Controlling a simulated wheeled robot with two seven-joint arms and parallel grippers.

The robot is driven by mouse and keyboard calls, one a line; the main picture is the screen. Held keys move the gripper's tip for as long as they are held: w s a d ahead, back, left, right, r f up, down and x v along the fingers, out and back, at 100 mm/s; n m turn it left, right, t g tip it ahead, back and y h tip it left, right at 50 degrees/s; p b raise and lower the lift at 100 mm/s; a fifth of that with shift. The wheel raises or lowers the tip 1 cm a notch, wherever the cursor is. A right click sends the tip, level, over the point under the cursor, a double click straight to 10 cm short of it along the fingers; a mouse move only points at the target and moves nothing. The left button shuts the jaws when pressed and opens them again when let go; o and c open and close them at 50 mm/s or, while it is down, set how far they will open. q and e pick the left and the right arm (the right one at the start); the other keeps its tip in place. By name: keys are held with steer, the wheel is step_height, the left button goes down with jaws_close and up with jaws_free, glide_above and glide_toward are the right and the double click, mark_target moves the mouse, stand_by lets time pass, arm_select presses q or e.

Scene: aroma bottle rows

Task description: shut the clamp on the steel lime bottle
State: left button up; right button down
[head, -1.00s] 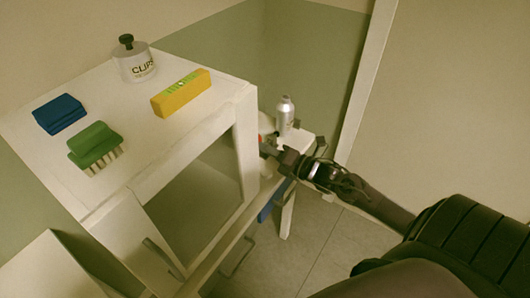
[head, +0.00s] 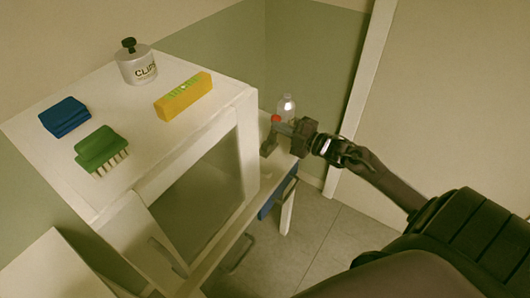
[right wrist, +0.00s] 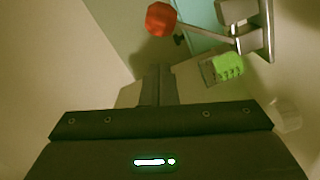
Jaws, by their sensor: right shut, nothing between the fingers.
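A small pale, shiny bottle (head: 287,107) stands on the low white surface beyond the cabinet in the head view. I cannot read its label or tell for certain that it is the steel lime one. A red knob (head: 275,119) shows just left of it. In the right wrist view the red knob (right wrist: 160,18) sits at the end of a metal lever that runs right to a metal clamp bracket (right wrist: 258,30). A green block with pale marks (right wrist: 226,67) lies below the lever. My right gripper (head: 268,148) is shut and empty, below and apart from the knob. The left gripper is out of view.
The white cabinet (head: 246,150) stands left of my right gripper. On its top are a blue sponge (head: 65,117), a green brush (head: 101,147), a yellow box (head: 183,97) and a CLIPS jar (head: 137,66). The floor on the right is free.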

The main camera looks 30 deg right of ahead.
mark_target(274, 119)
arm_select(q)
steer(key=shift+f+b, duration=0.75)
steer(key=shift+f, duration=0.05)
arm_select(e)
steer(key=shift+w+d+f+m, duration=0.2)
steer(key=shift+d+m, duration=0.25)
steer(key=shift+d, duration=0.05)
steer(key=shift+w+d+f+m, duration=0.15)
steer(key=shift+d+m, duration=0.3)
steer(key=shift+m, duration=0.05)
steer(key=shift+w+d+f+m, duration=0.2)
steer(key=shift+d+m, duration=0.25)
steer(key=shift+d, duration=0.05)
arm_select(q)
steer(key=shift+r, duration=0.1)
arm_select(e)
steer(key=shift+r, duration=0.1)
